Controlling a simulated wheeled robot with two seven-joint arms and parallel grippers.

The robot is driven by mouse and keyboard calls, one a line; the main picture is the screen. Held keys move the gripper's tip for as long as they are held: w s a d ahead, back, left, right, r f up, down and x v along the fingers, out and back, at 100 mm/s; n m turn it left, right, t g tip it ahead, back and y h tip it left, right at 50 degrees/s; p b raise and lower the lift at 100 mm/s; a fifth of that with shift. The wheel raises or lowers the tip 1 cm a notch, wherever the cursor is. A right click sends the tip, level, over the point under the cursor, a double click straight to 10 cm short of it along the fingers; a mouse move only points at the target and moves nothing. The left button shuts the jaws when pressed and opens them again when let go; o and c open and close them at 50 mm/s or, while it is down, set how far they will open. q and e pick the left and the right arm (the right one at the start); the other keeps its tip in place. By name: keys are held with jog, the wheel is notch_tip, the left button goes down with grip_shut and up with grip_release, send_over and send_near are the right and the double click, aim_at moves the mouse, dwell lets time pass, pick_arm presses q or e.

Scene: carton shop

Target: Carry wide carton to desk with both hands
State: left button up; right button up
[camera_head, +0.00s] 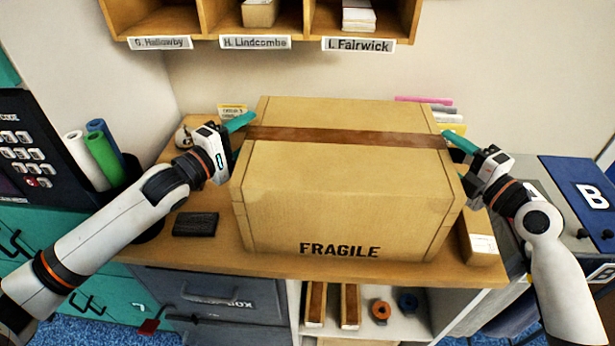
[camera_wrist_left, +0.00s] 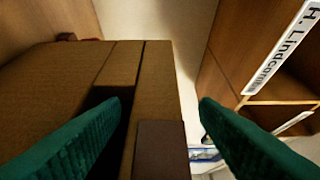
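The wide carton (camera_head: 345,190) is a large tan box with a brown tape band across its top and FRAGILE on its front. It appears to rest upright on the wooden desk (camera_head: 290,268), near the front edge. My left gripper (camera_head: 240,136) is at its left side, with the teal fingers spread. In the left wrist view the carton (camera_wrist_left: 60,85) fills the left half, and its taped edge lies between the open fingers (camera_wrist_left: 160,130). My right gripper (camera_head: 460,155) is at the right side, its upper teal finger by the carton's edge. Its lower finger is largely hidden.
A wooden shelf with name labels (camera_head: 255,42) hangs above the desk. A black wallet-like item (camera_head: 195,224) lies left of the carton, and a small box (camera_head: 480,240) stands close at its right. Rolled tubes (camera_head: 100,155) stand at the left. A blue B panel (camera_head: 590,195) is at the right.

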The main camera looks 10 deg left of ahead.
pick_arm(q)
jog(key=v, duration=1.2)
pick_arm(e)
jog(key=v, duration=1.2)
pick_arm(q)
jog(key=shift+r, duration=0.1)
